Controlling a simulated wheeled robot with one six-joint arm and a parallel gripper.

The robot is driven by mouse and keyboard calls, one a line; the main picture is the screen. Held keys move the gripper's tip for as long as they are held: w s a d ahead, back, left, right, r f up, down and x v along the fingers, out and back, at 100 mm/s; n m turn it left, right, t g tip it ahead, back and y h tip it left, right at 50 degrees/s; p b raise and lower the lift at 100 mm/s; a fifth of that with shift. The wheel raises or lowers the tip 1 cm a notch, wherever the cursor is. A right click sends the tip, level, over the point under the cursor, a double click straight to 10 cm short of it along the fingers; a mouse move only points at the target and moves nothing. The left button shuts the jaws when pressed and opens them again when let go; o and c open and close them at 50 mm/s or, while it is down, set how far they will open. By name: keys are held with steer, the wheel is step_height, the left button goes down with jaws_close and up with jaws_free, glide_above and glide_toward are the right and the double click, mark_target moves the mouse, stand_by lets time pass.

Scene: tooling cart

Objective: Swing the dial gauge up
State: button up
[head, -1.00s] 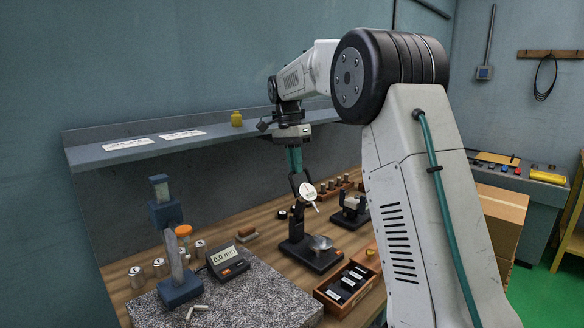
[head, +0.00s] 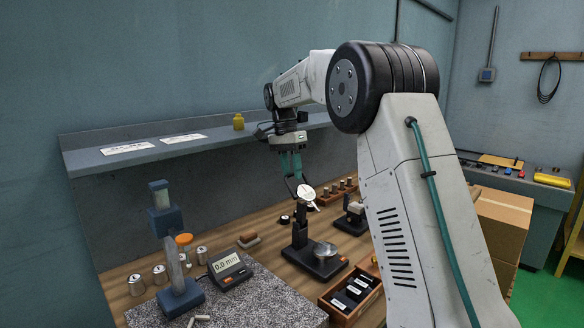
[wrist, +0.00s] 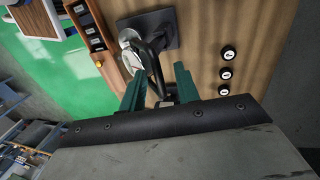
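The dial gauge (head: 306,193) has a white round face and stands at the top of a black post on a dark stand base (head: 318,265). A silver round disc (head: 326,250) sits on that base. My gripper (head: 292,178) is just above and left of the gauge, its teal fingers pointing down. In the wrist view the fingers of my gripper (wrist: 160,72) stand apart, with a gap between them. A black curved arm beside the gauge (wrist: 129,40) passes between the fingers. Whether a finger touches it is hard to tell.
A shelf (head: 190,148) runs along the wall behind. A row of pegs (head: 340,190) and a small fixture (head: 352,220) are behind right.

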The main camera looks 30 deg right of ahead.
steer(key=shift+a+r, duration=0.15)
steer(key=shift+r, duration=0.15)
steer(key=v, duration=0.7)
steer(key=shift+r, duration=0.35)
